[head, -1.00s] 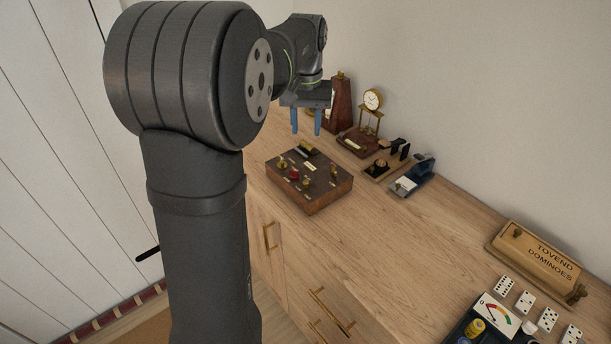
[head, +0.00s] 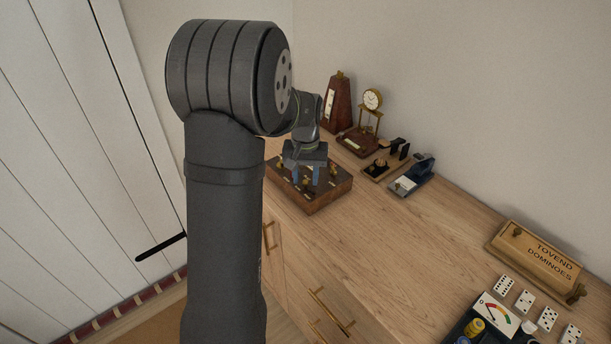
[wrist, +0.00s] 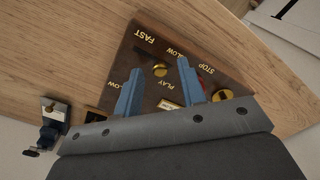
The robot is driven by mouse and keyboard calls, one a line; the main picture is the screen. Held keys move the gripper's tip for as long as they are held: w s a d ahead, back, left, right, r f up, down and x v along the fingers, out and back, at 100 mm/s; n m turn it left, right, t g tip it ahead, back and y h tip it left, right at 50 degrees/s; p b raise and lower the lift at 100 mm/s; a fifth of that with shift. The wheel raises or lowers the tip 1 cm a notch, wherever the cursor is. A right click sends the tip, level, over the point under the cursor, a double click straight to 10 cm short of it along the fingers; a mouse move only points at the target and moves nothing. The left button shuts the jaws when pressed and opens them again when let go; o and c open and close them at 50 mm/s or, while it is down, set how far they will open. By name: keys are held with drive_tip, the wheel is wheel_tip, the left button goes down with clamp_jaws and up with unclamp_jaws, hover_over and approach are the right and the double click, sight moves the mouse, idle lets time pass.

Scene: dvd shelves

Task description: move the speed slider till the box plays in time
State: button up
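The wooden music box (head: 318,202) sits on the counter, its dark top lettered FAST, PLAY, STOP and SLOW in the wrist view (wrist: 148,28). A round brass knob (wrist: 160,70) stands on the top near the word PLAY; I cannot tell for sure whether it is the speed slider's. My gripper (head: 303,178) is over the box, fingers pointing down. In the wrist view my gripper (wrist: 159,68) is open, with the brass knob showing between its blue fingertips, apparently untouched. A red part and another brass knob (wrist: 222,96) are beside the right finger, partly hidden.
Behind the box stand a metronome (head: 337,103), a small brass clock (head: 372,100), a wooden stand with a black knob (head: 381,166) and a blue device (head: 413,178). A dominoes box (head: 536,262) lies far right. The counter between is clear.

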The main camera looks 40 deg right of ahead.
drive_tip(key=shift+f, duration=0.1)
clamp_jaws()
drive_tip(key=shift+s, duration=0.55)
unclamp_jaws()
wheel_tip(320, 180, up, 18)
drive_tip(key=shift+f, duration=0.25)
drive_tip(key=shift+f, duration=0.1)
idle(0.5)
